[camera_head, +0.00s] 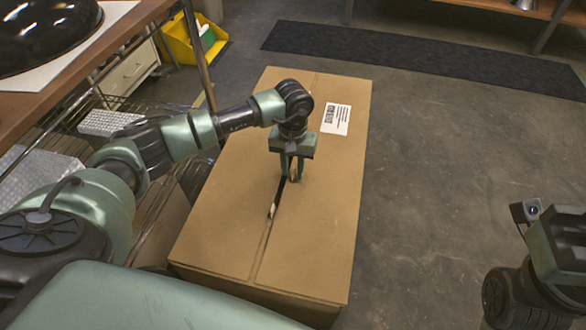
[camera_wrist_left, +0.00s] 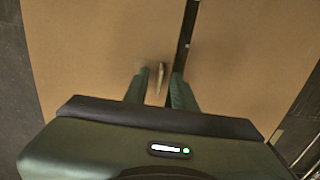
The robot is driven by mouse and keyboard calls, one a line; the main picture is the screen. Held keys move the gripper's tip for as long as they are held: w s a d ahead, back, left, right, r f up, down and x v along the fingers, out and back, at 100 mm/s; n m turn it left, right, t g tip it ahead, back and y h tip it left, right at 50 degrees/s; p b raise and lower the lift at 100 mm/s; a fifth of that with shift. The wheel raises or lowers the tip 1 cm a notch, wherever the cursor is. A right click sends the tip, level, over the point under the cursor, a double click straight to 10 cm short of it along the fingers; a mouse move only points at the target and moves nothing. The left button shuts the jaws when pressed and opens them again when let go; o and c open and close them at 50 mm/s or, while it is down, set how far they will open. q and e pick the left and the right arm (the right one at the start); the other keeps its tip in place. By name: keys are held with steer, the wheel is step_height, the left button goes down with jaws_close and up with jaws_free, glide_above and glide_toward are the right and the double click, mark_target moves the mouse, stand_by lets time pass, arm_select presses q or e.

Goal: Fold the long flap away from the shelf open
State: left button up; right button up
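A closed brown cardboard box (camera_head: 315,225) stands on the floor, with two long top flaps meeting at a lengthwise seam. The flap away from the shelf (camera_head: 325,215) is the right one in the head view and lies flat; it is on the left in the left wrist view (camera_wrist_left: 90,60). A dark gap shows along part of the seam. My left gripper (camera_head: 293,178) points down at the seam, its fingers apart on either side of a small upright tab (camera_wrist_left: 161,80). Contact with the tab is unclear. My right arm shows at the right edge; its fingertips are not visible.
A wooden-topped wire shelf (camera_head: 85,85) stands close on the box's left. A yellow bin (camera_head: 195,40) is behind it. A dark mat (camera_head: 420,60) lies beyond the box. The floor right of the box is clear.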

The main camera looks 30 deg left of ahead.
arm_select(q)
jaws_close()
stand_by(1.3)
